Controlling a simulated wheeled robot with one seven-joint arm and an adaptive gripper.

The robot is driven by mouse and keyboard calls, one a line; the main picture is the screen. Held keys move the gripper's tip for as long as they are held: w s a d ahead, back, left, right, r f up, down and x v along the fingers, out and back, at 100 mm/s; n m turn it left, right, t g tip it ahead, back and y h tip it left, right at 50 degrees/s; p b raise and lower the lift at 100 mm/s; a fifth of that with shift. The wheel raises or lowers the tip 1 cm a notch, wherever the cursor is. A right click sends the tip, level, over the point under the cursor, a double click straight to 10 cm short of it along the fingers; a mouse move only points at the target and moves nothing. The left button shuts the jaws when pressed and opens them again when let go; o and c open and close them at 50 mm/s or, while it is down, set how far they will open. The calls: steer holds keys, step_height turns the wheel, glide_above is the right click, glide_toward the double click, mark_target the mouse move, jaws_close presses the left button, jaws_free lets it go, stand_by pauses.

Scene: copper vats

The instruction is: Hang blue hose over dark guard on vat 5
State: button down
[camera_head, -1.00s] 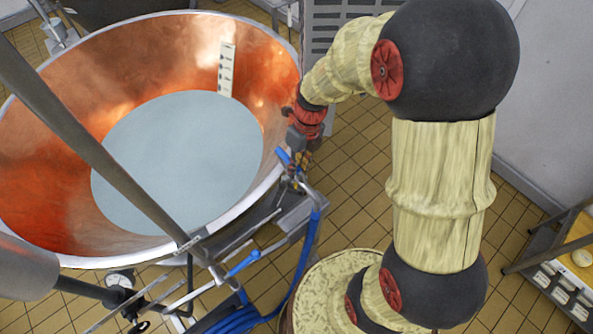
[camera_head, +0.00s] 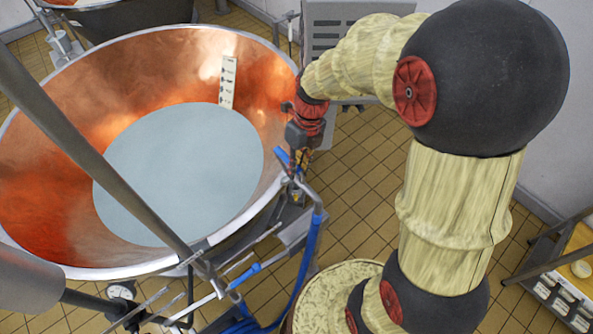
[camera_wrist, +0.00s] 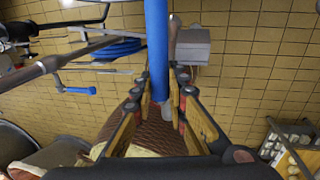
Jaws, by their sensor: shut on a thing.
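A large copper vat (camera_head: 255,75) holding pale liquid (camera_head: 185,170) fills the left of the head view; I cannot read a number on it. My gripper (camera_head: 297,172) points down just outside the vat's right rim, shut on the blue hose (camera_head: 308,255). The hose's blue end (camera_head: 283,157) sticks up beside my gripper, and the hose hangs down toward the floor. In the wrist view the hose (camera_wrist: 157,45) passes between the fingers of my gripper (camera_wrist: 160,92). I cannot pick out the dark guard with certainty.
A grey diagonal bar (camera_head: 105,165) crosses above the vat. Metal rods and a blue-handled lever (camera_head: 245,275) stand at the vat's front. Coiled blue hose (camera_wrist: 115,50) lies beyond the gripper. A shelf (camera_head: 560,285) stands far right. Tiled floor (camera_head: 355,165) is open right of the vat.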

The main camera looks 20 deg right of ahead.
step_height(320, 180, up, 10)
steer(key=p, duration=0.4)
steer(key=shift+r+p, duration=0.25)
steer(key=shift+p, duration=0.1)
steer(key=shift+r+p, duration=0.95)
steer(key=shift+p, duration=0.05)
steer(key=shift+f, duration=0.15)
